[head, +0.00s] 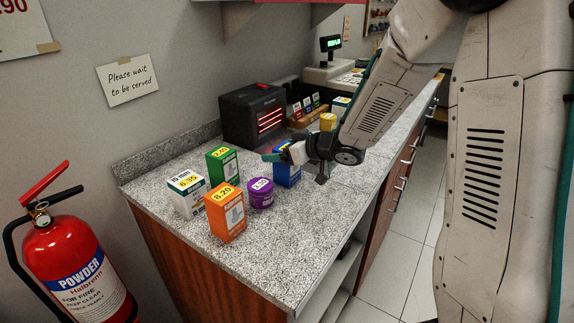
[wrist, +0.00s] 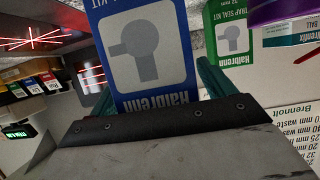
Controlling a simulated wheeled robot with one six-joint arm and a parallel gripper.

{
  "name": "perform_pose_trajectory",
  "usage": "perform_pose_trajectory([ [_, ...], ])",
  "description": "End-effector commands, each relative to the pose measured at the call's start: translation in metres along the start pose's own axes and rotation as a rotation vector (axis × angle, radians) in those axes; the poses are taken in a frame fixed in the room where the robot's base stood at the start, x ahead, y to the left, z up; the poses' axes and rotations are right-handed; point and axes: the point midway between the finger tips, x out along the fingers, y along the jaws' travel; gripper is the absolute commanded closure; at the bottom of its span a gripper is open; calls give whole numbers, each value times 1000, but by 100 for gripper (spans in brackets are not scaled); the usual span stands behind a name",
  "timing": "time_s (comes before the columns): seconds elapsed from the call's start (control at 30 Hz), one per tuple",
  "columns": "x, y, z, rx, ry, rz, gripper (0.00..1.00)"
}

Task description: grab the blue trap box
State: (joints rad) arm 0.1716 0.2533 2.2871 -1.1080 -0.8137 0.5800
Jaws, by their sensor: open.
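The blue trap box (head: 287,165) stands upright on the speckled counter, partly hidden behind my gripper in the head view. In the wrist view the blue box (wrist: 146,55) is close up, with a grey trap drawing on its white panel. My gripper (head: 290,155) is open at the box. In the wrist view its green fingertips show on either side of the box's lower part, one at left and one at right. I cannot tell whether either finger touches the box.
Left of it on the counter (head: 283,244) stand a green box (head: 222,164), a white box (head: 187,194), an orange box (head: 227,212) and a purple tub (head: 260,193). The counter's front right is clear.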

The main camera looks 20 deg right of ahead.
Motion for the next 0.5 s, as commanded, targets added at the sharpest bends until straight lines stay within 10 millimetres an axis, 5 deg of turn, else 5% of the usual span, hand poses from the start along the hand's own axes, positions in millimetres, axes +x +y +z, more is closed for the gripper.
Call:
perform_pose_trajectory([
  [0.03, 0, 0, 0, 0, 0, 0, 24],
  [0.2, 0, 0, 0, 0, 0, 0, 71],
  [0.5, -1, 0, -1, -1, 1, 0, 72],
])
